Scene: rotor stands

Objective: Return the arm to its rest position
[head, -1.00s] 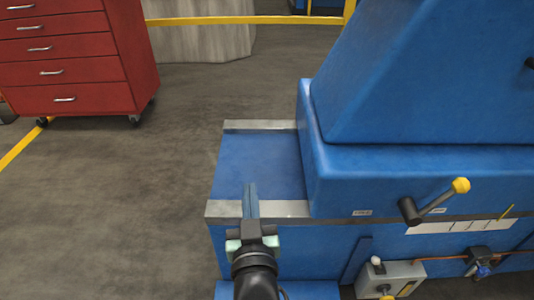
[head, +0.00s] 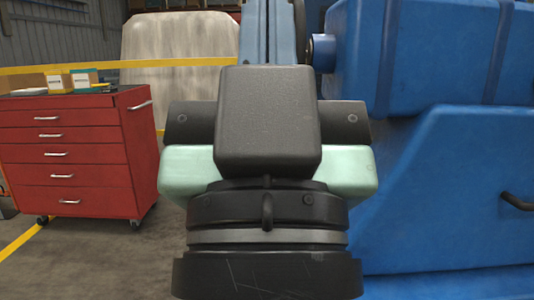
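I see no object held in the visible part.
A large blue machine (head: 430,190) stands close on the right, with a dark handle at its edge. A red drawer cabinet (head: 85,155) with small boxes on top stands at left. A yellow rail (head: 120,65) and a pale block (head: 180,45) are behind. Some floor is clear at left.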

